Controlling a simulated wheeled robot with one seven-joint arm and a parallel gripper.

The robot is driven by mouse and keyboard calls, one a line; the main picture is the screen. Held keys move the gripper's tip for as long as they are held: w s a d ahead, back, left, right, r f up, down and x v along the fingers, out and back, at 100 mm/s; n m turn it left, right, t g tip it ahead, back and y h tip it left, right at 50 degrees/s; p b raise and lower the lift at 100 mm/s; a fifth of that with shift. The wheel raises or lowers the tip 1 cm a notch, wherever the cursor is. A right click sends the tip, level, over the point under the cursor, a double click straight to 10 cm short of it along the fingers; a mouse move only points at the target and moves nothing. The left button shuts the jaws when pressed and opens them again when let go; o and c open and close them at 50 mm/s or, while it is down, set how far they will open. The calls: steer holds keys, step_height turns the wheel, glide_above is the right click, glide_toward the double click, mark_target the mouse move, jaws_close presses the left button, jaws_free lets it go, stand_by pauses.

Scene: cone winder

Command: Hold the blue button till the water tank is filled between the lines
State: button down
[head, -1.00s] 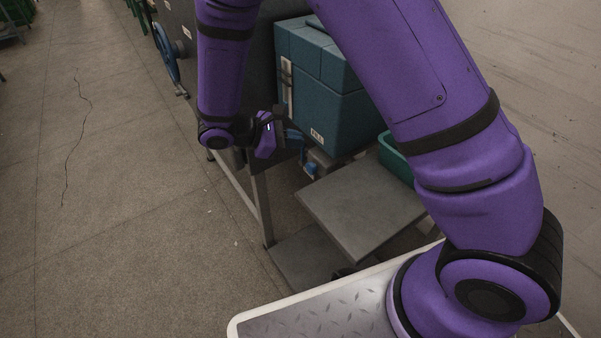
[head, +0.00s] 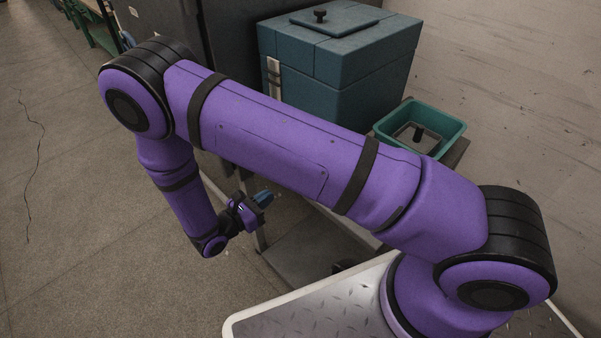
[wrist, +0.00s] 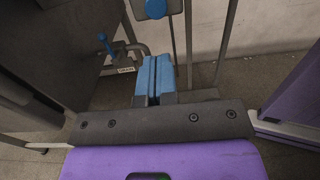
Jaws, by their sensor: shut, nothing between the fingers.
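The water tank (head: 345,65) is a teal box with a lid, at the top centre of the head view. A narrow pale upright gauge strip (head: 273,75) is on its left side; its level and lines are too small to read. My gripper (head: 263,198) hangs below and in front of the tank, its blue fingers shut with nothing between them. In the wrist view the closed fingers (wrist: 154,76) point up toward a blue round part (wrist: 156,8) on a grey housing, cut by the top edge. It looks like the blue button, and the fingers are apart from it.
A blue-handled valve (wrist: 106,43) with a DRAIN label (wrist: 125,70) is left of the fingers in the wrist view. A green tray (head: 421,127) holding a dark-knobbed item stands right of the tank. Metal frame legs are near the gripper. Open floor (head: 70,180) lies left.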

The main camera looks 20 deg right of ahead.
steer(key=shift+f, duration=0.1)
stand_by(0.3)
steer(key=x, duration=1.4)
